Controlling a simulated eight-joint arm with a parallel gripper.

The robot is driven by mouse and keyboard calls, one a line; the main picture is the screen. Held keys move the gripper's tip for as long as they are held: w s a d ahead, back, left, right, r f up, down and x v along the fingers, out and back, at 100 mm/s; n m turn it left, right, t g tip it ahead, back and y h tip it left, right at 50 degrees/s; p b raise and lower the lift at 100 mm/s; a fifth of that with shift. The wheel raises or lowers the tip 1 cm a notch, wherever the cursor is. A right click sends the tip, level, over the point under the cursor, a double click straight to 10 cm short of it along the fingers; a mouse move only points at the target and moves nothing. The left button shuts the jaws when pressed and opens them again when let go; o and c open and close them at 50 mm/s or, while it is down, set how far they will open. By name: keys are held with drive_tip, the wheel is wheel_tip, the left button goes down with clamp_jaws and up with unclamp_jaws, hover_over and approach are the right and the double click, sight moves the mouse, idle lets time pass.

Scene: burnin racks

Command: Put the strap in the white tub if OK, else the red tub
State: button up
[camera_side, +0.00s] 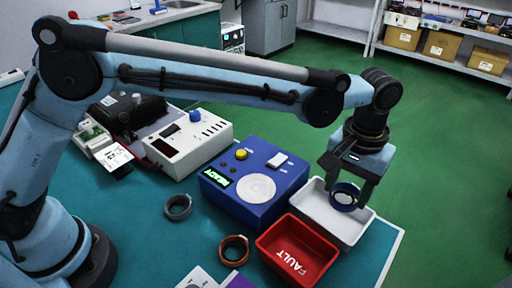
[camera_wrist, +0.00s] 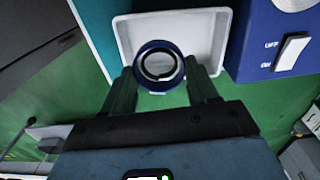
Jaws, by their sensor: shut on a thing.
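The strap is a dark blue ring (camera_side: 345,197), and it also shows in the wrist view (camera_wrist: 158,67). My gripper (camera_side: 354,192) is shut on it, with one finger on each side in the wrist view (camera_wrist: 160,82). The ring is above the white tub (camera_side: 360,233), which looks empty where I can see it in the wrist view (camera_wrist: 124,38). The red tub (camera_side: 312,237), marked FAULT, is left of the white tub. The blue tester box (camera_side: 222,204) has a green lit display that seems to read READY, and its white round pad (camera_side: 256,188) is bare.
A grey ring (camera_side: 178,208) and an orange ring (camera_side: 234,250) lie on the teal table left of the red tub. A white instrument (camera_side: 187,146) stands behind. The table's right edge (camera_side: 393,254) is close to the white tub, with green floor beyond.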

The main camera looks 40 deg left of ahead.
hover_over(335, 223)
drive_tip(key=shift+f, duration=2.1)
drive_tip(key=o, duration=1.2)
wheel_tip(335, 223, up, 12)
drive_tip(key=shift+a+r, duration=0.1)
